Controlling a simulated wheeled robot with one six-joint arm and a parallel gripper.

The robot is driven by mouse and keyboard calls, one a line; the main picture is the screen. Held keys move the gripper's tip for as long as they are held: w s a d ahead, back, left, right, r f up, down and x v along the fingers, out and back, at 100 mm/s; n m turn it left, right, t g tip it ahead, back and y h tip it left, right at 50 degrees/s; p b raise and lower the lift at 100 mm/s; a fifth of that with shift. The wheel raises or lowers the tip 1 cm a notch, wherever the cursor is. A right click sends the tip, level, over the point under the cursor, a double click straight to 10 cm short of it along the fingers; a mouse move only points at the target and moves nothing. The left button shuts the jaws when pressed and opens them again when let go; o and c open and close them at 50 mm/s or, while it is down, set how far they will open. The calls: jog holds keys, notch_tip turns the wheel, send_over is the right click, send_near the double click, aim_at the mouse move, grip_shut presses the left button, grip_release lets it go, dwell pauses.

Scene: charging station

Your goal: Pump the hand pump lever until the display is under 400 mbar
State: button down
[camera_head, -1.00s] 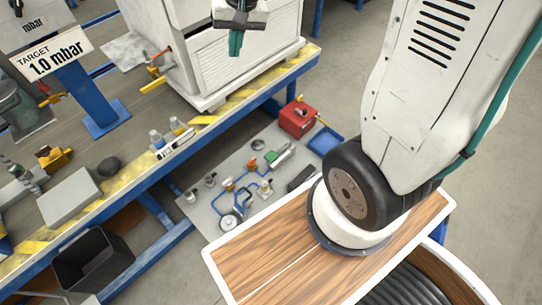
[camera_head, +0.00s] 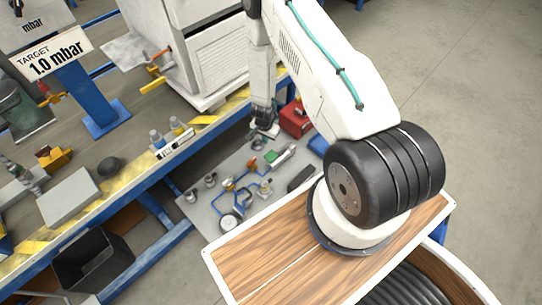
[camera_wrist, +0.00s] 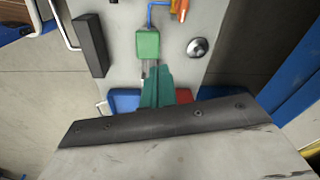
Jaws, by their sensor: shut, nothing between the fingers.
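A panel (camera_head: 238,163) on the low level carries a green block (camera_head: 271,157) with a silver cylinder (camera_head: 284,153) beside it, which may be the hand pump; I cannot make out its lever for certain. The green block (camera_wrist: 148,45) is also in the wrist view, just ahead of my fingertips. In the head view my gripper (camera_head: 266,128) hangs above the panel's far end. The mbar display housing (camera_head: 28,22) is cut off at the upper left; no reading is visible.
The blue-framed workbench (camera_head: 150,195) borders the panel on the left. Open floor lies right.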

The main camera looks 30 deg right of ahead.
aim_at(270, 157)
jog(key=f, duration=0.1)
jog(key=s+f, duration=0.2)
jog(key=shift+d+f, duration=0.15)
jog(key=shift+d, duration=0.2)
jog(key=shift+f, duration=0.1)
jog(key=shift+w+d+f, duration=0.1)
jog(key=shift+d+f, duration=0.05)
jog(key=shift+f, duration=1.55)
jog(key=shift+w+d+f, duration=0.1)
jog(key=shift+d+f, duration=0.05)
jog(key=shift+f, duration=1.55)
jog(key=shift+f, duration=2.1)
jog(key=shift+s+a+r, duration=0.3)
jog(key=shift+s+a, duration=0.05)
jog(key=shift+a, duration=0.35)
jog(key=shift+s+a+r, duration=0.25)
jog(key=shift+s+a, duration=0.1)
jog(key=shift+a, duration=0.3)
